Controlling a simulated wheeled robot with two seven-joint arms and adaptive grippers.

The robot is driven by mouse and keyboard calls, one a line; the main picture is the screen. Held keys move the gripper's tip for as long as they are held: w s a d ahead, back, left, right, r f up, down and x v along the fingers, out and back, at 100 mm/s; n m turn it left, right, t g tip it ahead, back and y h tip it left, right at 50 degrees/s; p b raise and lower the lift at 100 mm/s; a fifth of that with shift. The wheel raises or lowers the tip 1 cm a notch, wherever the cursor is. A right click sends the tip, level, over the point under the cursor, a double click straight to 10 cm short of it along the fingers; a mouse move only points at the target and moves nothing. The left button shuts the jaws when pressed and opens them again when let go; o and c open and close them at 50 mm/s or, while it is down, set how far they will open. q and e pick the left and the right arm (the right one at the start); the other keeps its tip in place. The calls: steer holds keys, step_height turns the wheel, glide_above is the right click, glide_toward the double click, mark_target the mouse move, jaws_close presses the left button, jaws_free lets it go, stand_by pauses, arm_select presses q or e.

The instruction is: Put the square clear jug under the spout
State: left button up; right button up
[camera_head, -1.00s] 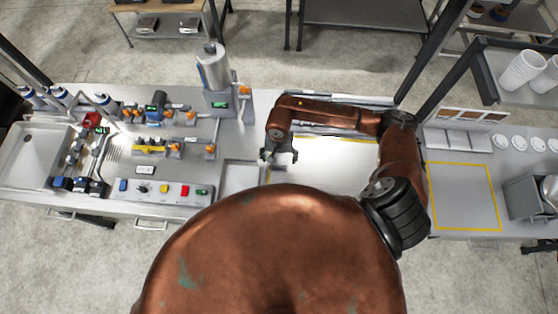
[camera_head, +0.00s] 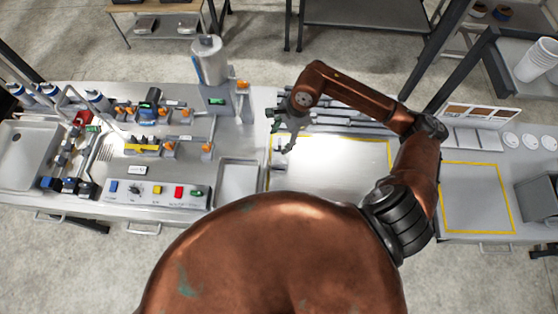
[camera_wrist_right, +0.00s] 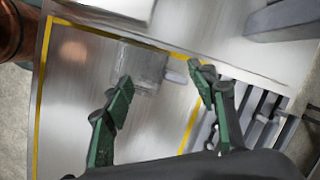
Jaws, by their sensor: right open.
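The square clear jug (camera_wrist_right: 140,68) shows in the right wrist view as a see-through box with a short pale handle on its right side. It stands on the metal worktop inside a yellow outline, near its corner. In the head view I cannot make it out clearly beside the gripper. My right gripper (camera_head: 284,138) is open and empty above the left end of the yellow-outlined area. Its two green-padded fingertips (camera_wrist_right: 161,76) point toward the jug, with the jug beyond and between them, apparently untouched. Which fitting is the spout is unclear. My left gripper is out of view.
A tall metal cylinder dispenser (camera_head: 209,62) stands at the back, left of the gripper. A shallow basin (camera_head: 240,183) and a button panel (camera_head: 155,193) lie left. Several dark rails (camera_head: 350,120) run behind the outlined area. A second yellow outline (camera_head: 478,198) is at right.

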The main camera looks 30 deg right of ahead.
mark_target(280, 141)
steer(key=f+m, duration=0.2)
steer(key=w+d+f+m, duration=0.1)
steer(key=f+m, duration=0.1)
steer(key=w+f+m+t+y+p, duration=0.1)
steer(key=f+m, duration=0.1)
steer(key=shift+w+d+m, duration=0.15)
steer(key=shift+m, duration=0.15)
steer(key=shift+w+f, duration=0.1)
steer(key=shift+f, duration=0.25)
steer(key=shift+c, duration=0.2)
jaws_close()
stand_by(0.3)
